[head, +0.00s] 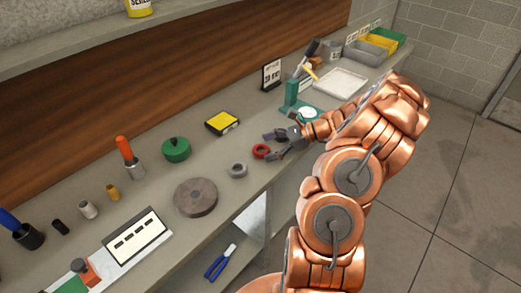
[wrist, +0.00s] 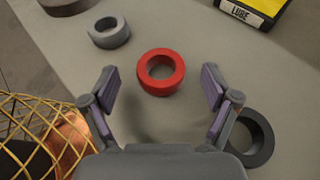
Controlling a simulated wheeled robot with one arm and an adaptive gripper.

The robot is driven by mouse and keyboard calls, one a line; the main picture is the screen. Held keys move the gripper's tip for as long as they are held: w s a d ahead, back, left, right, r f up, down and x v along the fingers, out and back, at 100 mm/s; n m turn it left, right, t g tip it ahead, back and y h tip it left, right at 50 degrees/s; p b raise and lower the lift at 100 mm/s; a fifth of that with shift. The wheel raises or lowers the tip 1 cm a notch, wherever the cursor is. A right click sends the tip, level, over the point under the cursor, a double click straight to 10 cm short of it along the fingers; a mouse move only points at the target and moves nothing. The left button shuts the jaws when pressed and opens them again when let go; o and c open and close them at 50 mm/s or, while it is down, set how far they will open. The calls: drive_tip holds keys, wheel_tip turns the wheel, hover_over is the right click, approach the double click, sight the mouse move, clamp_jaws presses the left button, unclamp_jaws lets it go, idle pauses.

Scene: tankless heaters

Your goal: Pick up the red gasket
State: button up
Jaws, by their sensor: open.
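The red gasket (wrist: 161,87) is a thick red ring lying flat on the grey bench. In the wrist view it sits just beyond and between the two fingertips of my gripper (wrist: 161,82), with a gap on each side. In the head view the red gasket (head: 261,151) is near the bench's front edge, right at my gripper (head: 272,145). My gripper is open and empty. The gasket is whole and unobstructed in the wrist view.
A grey ring (wrist: 109,33) lies beyond the gasket to the left. A dark ring (wrist: 249,138) lies close by the right finger. A yellow and black LUBE box (wrist: 250,10) is at the upper right. A large grey disc (head: 196,197) lies farther left.

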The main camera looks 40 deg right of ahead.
drive_tip(key=shift+x, duration=1.4)
drive_tip(key=c, duration=1.3)
drive_tip(key=shift+o, duration=0.2)
drive_tip(key=shift+r, duration=0.1)
